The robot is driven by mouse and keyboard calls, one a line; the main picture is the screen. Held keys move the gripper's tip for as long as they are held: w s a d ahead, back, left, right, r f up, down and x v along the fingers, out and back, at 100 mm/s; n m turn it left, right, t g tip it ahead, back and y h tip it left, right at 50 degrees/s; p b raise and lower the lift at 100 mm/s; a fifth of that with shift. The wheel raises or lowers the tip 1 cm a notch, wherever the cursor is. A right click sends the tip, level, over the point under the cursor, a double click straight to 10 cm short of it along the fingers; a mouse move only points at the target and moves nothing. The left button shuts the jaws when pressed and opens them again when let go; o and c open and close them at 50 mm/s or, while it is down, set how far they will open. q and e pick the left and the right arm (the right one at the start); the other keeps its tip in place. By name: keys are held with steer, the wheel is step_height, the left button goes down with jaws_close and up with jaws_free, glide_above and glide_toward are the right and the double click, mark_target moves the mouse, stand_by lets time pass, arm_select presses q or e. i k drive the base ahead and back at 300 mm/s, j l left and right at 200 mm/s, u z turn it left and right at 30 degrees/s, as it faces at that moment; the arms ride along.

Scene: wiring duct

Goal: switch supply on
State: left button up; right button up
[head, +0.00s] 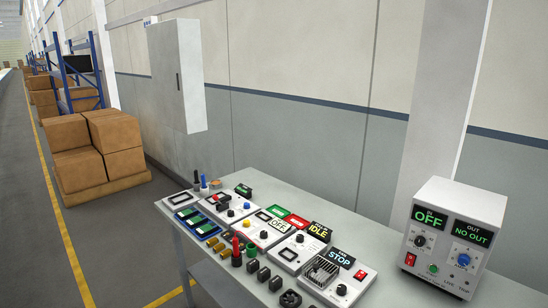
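The power supply (455,236) is a white box at the right end of the grey table. Its left display (430,216) reads OFF in green and its right display (473,233) reads NO OUT. A blue knob (463,260) sits under the right display. Sockets along its lower front are too small to make out well. Neither of my grippers shows in the head view.
The grey table (270,181) holds several white modules, with displays reading OFF, IDLE (318,231) and STOP (341,257). Loose connectors and coloured parts lie along its front left. A wall cabinet (176,75) and stacked boxes (95,148) stand beyond. A wall runs behind.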

mark_target(410, 260)
steer(key=z, duration=1.3)
